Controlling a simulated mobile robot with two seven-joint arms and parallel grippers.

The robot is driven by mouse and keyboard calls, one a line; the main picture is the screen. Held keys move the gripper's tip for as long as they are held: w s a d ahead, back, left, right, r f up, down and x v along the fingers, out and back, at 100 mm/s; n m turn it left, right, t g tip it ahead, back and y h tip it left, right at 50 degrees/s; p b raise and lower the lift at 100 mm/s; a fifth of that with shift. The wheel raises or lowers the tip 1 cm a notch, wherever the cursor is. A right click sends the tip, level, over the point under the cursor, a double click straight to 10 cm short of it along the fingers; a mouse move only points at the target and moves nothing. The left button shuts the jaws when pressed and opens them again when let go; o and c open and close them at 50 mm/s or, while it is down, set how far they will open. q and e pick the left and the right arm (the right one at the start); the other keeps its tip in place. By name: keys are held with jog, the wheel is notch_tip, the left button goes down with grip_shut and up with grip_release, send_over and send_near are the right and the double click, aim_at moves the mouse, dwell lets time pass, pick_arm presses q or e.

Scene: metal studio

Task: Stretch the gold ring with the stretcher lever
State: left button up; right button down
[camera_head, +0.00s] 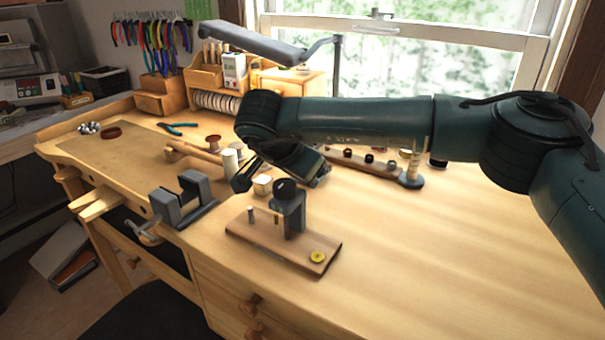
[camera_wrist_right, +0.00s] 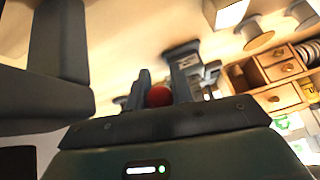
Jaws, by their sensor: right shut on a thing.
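The stretcher (camera_head: 288,212) is a dark metal column on a wooden base (camera_head: 285,243) near the bench's front edge. A small gold round piece (camera_head: 318,257), which looks like the ring, lies at the base's near right end. A short metal post (camera_head: 250,214) stands on the base left of the column. My right gripper (camera_head: 280,178) is just behind and above the column. In the right wrist view, my gripper's fingers (camera_wrist_right: 157,92) are shut on a red ball knob (camera_wrist_right: 158,97), which looks like the lever's end. The rest of the lever is hidden. My left gripper is out of view.
A grey vise (camera_head: 180,205) stands left of the stretcher. A white cylinder (camera_head: 230,162) and a small pale block (camera_head: 262,184) are close to my right gripper. A rack of small dark pieces (camera_head: 365,162) lies behind. The bench's right side is clear.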

jog(key=shift+d+f, duration=0.1)
jog(key=shift+d, duration=0.05)
jog(key=c, duration=1.3)
grip_release()
jog(key=v, duration=1.3)
jog(key=shift+b, duration=0.35)
jog(key=shift+c, duration=0.3)
